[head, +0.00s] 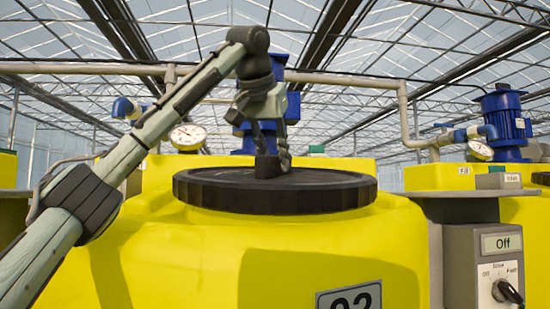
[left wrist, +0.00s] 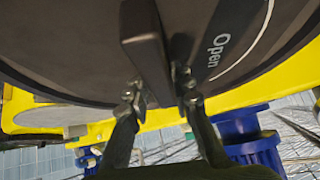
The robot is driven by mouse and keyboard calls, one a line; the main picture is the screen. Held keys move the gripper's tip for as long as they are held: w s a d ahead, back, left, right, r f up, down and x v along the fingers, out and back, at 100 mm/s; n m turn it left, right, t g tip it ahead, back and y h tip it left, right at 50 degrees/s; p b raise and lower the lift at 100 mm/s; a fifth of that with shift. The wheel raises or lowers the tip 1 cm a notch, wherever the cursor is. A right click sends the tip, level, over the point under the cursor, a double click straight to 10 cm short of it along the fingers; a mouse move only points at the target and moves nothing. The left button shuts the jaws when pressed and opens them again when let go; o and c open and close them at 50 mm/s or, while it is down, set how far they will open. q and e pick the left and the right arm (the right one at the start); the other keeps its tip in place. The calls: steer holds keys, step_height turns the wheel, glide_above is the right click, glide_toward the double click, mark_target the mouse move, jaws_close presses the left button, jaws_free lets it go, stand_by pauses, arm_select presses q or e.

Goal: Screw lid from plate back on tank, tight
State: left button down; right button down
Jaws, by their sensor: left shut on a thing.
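The wide black lid (head: 275,197) lies flat on top of the yellow tank (head: 180,260) with a partly hidden number label. A raised grip bar (head: 267,167) stands at the lid's middle. My left gripper (head: 270,148) reaches down from above and is shut on this bar. In the left wrist view the fingers (left wrist: 160,95) sit on either side of the grip bar (left wrist: 146,50), and the word "Open" with a white arc shows on the lid (left wrist: 230,65). The threads under the lid are hidden, so I cannot tell how tight it sits. My right gripper is not in view.
A grey control box (head: 485,265) with an "Off" display and a black knob stands right of the tank. Behind are pipes, a pressure gauge (head: 187,137) and blue motors (head: 503,115). A grey ledge (head: 465,195) lies right of the lid.

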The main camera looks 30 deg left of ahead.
arm_select(q)
steer(key=shift+r, duration=0.1)
steer(key=c, duration=1.3)
jaws_free()
steer(key=shift+s, duration=0.1)
steer(key=shift+o, duration=0.8)
steer(key=shift+f, duration=0.2)
steer(key=shift+o, duration=1.1)
steer(key=shift+r, duration=0.1)
steer(key=shift+c, duration=0.6)
jaws_close()
